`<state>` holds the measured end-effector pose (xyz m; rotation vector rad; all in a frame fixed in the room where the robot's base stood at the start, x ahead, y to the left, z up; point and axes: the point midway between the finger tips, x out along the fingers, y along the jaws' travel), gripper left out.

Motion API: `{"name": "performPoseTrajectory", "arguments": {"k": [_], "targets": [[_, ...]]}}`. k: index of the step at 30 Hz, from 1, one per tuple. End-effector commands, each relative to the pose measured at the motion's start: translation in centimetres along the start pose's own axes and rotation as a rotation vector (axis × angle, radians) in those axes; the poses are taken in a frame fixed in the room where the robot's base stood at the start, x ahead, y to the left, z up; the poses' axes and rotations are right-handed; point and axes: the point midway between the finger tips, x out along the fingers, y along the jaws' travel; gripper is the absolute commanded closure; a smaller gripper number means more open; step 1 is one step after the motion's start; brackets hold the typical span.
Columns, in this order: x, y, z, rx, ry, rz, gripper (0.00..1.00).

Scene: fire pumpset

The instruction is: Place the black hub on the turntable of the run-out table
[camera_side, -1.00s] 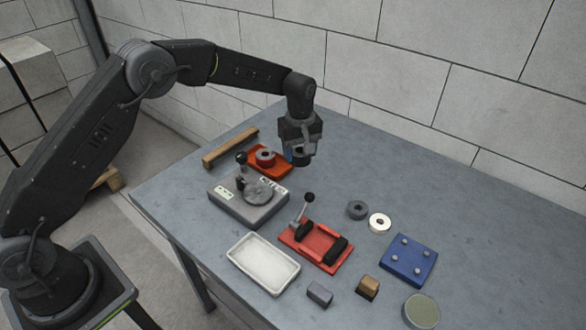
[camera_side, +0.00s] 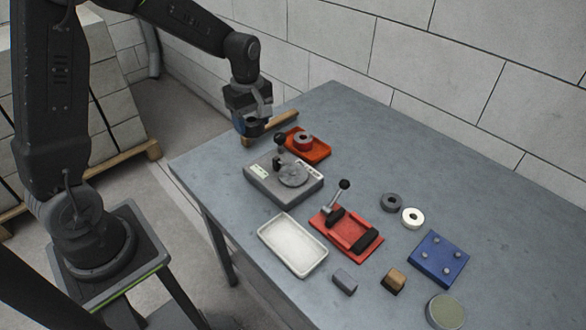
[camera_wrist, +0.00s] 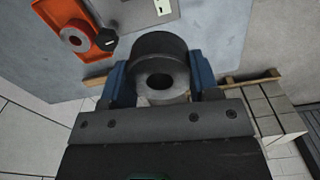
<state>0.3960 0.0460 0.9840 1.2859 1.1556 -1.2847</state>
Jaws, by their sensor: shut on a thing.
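The black hub (camera_wrist: 160,52) is a thick dark cylinder with a grey, bored end. My gripper (camera_wrist: 160,82) is shut on it, with a blue finger on each side. In the side view my gripper (camera_side: 250,128) hangs at the far left of the table, left of and above the run-out table; the hub is hard to make out there. The run-out table (camera_side: 275,193) is a grey block with a round grey turntable (camera_side: 293,173) on top. The turntable is bare. A post with a black knob (camera_side: 281,140) stands at its back left.
An orange tray (camera_side: 318,152) with a red ring-shaped part (camera_side: 303,141) sits behind the run-out table. A wooden bar (camera_side: 285,119) lies at the back. A white tray (camera_side: 292,262) and a red lever fixture (camera_side: 347,240) are in front. Two rings (camera_side: 391,203) and a blue plate (camera_side: 438,262) lie right.

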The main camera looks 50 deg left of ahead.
Motion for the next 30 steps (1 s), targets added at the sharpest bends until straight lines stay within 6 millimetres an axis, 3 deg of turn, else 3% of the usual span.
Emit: {"name": "performPoseTrajectory", "arguments": {"k": [9,15,22,30], "targets": [[4.1,3.5,5.9,0.008,-0.001,-0.002,0.83],[5.8,5.0,8.4,0.004,0.000,0.001,0.83],[6.9,5.4,9.0,0.001,0.000,0.001,0.83],[10.2,5.3,9.0,0.001,0.000,-0.001,0.83]]}}
